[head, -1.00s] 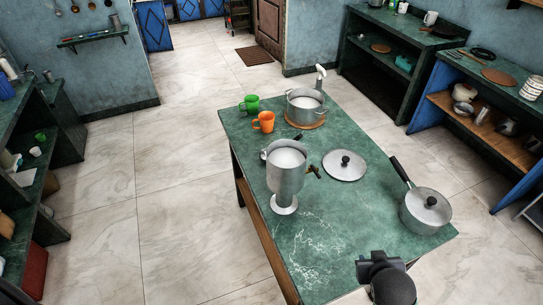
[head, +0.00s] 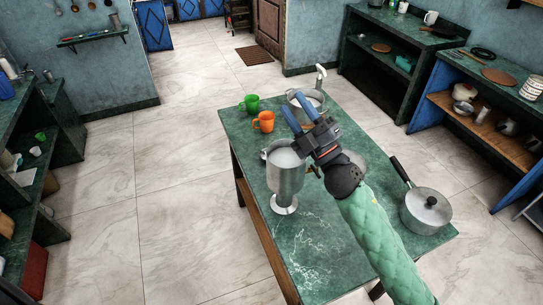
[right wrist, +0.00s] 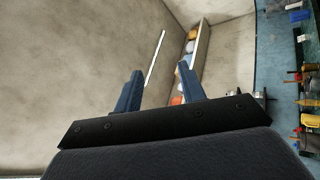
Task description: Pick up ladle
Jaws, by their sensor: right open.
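A silver ladle (head: 320,76) stands in the metal pot (head: 321,99) at the far end of the green table (head: 310,250). Its hooked handle rises above the rim, and its bowl is hidden in the pot. My right gripper (head: 299,109) is open and empty, with its blue fingers pointing toward the pot and covering part of it in the head view. The ladle handle shows just beyond and to the right of the fingertips. The right wrist view shows the open fingers (right wrist: 161,75) with nothing between them; I cannot make out the ladle there. My left gripper is not in view.
A tall metal vessel (head: 287,180) stands just left of my right arm. A green mug (head: 250,103) and an orange mug (head: 264,121) are left of the pot. A lidded saucepan (head: 427,208) is at right. A loose lid (head: 357,160) is mostly hidden by my gripper.

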